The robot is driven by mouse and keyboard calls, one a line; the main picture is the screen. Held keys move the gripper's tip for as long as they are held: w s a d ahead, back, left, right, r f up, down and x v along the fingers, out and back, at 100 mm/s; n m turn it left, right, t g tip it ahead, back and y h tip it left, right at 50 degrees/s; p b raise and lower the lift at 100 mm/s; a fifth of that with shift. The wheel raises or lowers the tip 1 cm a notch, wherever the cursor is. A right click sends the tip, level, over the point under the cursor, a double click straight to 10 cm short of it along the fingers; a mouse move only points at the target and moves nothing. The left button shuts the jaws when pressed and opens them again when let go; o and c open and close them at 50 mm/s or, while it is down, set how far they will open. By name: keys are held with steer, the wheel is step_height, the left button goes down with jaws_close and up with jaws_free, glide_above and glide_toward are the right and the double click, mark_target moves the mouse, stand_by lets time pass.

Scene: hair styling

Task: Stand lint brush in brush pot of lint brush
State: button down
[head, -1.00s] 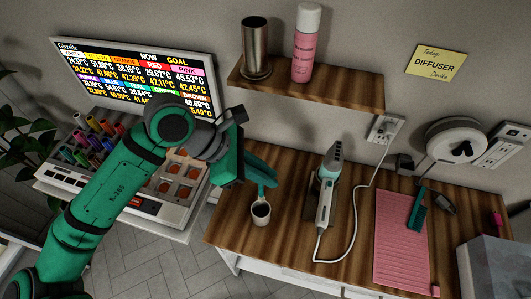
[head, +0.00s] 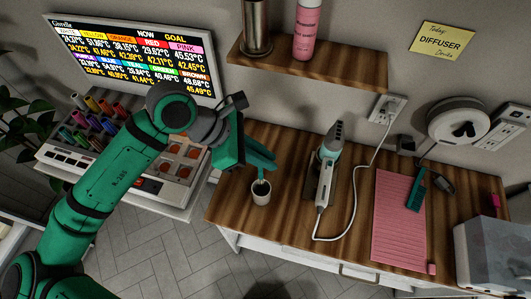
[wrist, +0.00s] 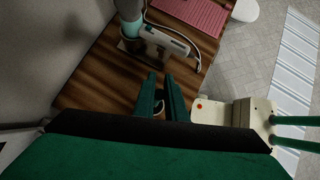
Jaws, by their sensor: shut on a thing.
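The brush pot is a small white cup with a dark inside (head: 260,193); it stands upright near the desk's front left edge. My gripper (head: 262,166) is just above it, its teal fingers pointing down towards its mouth. The gripper (wrist: 162,93) is shut on the lint brush, which the fingers mostly hide. A thin teal piece shows below the fingers at the pot's mouth; I cannot tell whether it is brush or fingertip, or how deep it sits. In the wrist view only a small part of the pot shows between the fingers.
A white and teal device (head: 326,165) with a cord stands right of the pot. A pink mat (head: 398,235) with a teal comb (head: 415,192) lies farther right. A shelf (head: 310,66) hangs above the desk.

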step_height(320, 180, down, 7)
steer(key=shift+r, duration=0.15)
stand_by(0.8)
steer(key=shift+w, duration=0.1)
stand_by(0.4)
steer(key=c, duration=1.7)
jaws_free()
steer(key=o, duration=0.5)
steer(key=shift+r, duration=0.1)
